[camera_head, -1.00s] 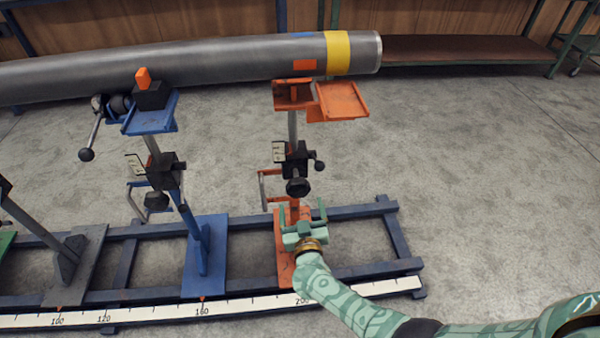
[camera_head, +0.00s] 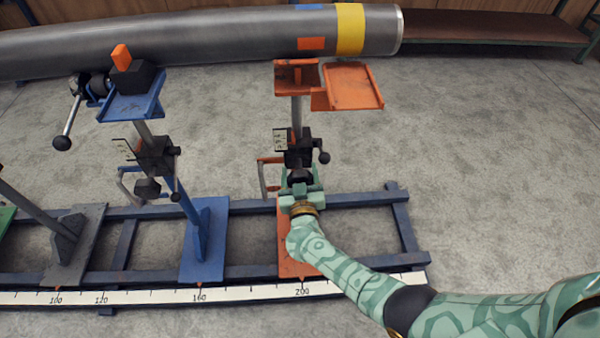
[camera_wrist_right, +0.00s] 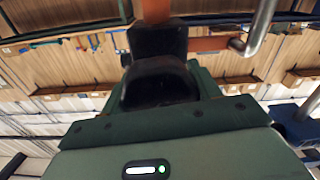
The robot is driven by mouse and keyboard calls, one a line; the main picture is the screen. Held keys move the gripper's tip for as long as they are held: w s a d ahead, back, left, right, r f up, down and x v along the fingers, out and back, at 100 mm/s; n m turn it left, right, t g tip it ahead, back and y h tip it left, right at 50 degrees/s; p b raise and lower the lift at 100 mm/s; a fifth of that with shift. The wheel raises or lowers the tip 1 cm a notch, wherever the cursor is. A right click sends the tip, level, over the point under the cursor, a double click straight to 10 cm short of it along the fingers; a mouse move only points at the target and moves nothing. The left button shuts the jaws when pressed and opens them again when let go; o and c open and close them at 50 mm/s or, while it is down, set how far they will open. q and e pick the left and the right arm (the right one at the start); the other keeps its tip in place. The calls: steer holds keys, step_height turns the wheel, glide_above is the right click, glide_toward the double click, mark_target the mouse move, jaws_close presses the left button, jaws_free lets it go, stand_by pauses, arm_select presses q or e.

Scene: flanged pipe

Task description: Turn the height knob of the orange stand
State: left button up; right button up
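The orange stand (camera_head: 285,238) stands on the rail near the 200 mark, its orange top just below the pipe. Its black height knob (camera_head: 299,176) faces me below the black clamp block. My right gripper (camera_head: 301,184) is at the knob with its green fingers on either side of it. In the right wrist view the dark knob (camera_wrist_right: 160,88) sits between the fingers, close to both. The fingers look open around it; contact cannot be made out. My left gripper is not in view.
A small side handle (camera_head: 323,157) and a bent orange-grey crank (camera_head: 265,178) flank the knob. The floor to the right is clear.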

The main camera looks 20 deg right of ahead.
steer(key=shift+m, duration=0.3)
steer(key=m, duration=0.6)
steer(key=shift+s+f+m, duration=0.1)
steer(key=shift+m, duration=0.2)
steer(key=m, duration=0.3)
steer(key=shift+m+b, duration=0.3)
steer(key=shift+b, duration=0.1)
steer(key=shift+d+f+m, duration=0.1)
steer(key=shift+m, duration=1.8)
steer(key=o, duration=1)
